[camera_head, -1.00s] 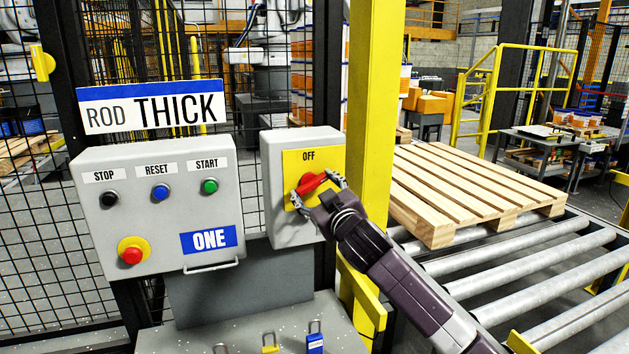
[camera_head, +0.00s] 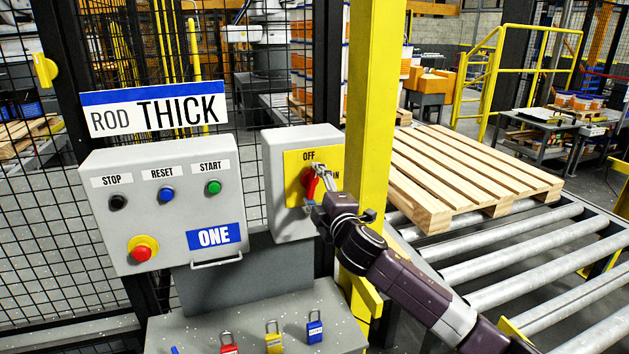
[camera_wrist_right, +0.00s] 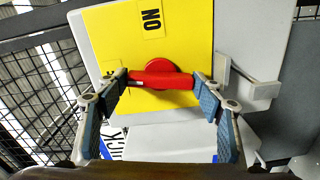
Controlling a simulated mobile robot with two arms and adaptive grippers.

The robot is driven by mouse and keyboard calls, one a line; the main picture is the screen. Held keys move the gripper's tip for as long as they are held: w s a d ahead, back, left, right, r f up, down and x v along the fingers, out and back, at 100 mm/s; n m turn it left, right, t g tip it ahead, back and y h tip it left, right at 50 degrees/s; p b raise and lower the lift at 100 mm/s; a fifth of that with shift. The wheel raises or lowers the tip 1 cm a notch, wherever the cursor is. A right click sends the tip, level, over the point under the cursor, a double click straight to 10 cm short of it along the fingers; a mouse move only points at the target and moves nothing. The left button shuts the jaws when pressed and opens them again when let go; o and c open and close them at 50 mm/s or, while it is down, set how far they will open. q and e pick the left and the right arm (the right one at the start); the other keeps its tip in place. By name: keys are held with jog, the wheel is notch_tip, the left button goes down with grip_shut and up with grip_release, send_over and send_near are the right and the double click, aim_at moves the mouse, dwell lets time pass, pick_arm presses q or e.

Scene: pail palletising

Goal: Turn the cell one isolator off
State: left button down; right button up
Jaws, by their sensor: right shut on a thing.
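The isolator (camera_head: 291,215) is a grey box with a yellow plate (camera_head: 294,160) and a red rotary handle (camera_head: 311,183). The plate carries an OFF label at the top and a partly covered ON label at the right. My right gripper (camera_head: 314,187) is shut on the handle. In the right wrist view the handle (camera_wrist_right: 160,80) lies level between the two fingers, its left end towards a label mostly hidden by a finger. In the head view the handle stands nearly upright, towards OFF. My left gripper is not in view.
A control box (camera_head: 164,224) marked ONE, with several buttons, stands left of the isolator. Padlocks (camera_head: 274,338) rest on the ledge below. A yellow post (camera_head: 370,130) stands close right of the isolator. A pallet (camera_head: 470,175) lies on the roller conveyor (camera_head: 520,250).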

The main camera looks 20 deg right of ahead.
jog(key=shift+n+p, duration=0.5)
jog(key=shift+n, duration=0.6)
jog(key=o, duration=1.2)
jog(key=shift+c, duration=0.2)
jog(key=s, duration=1.2)
jog(key=shift+d, duration=0.2)
jog(key=shift+f, duration=0.1)
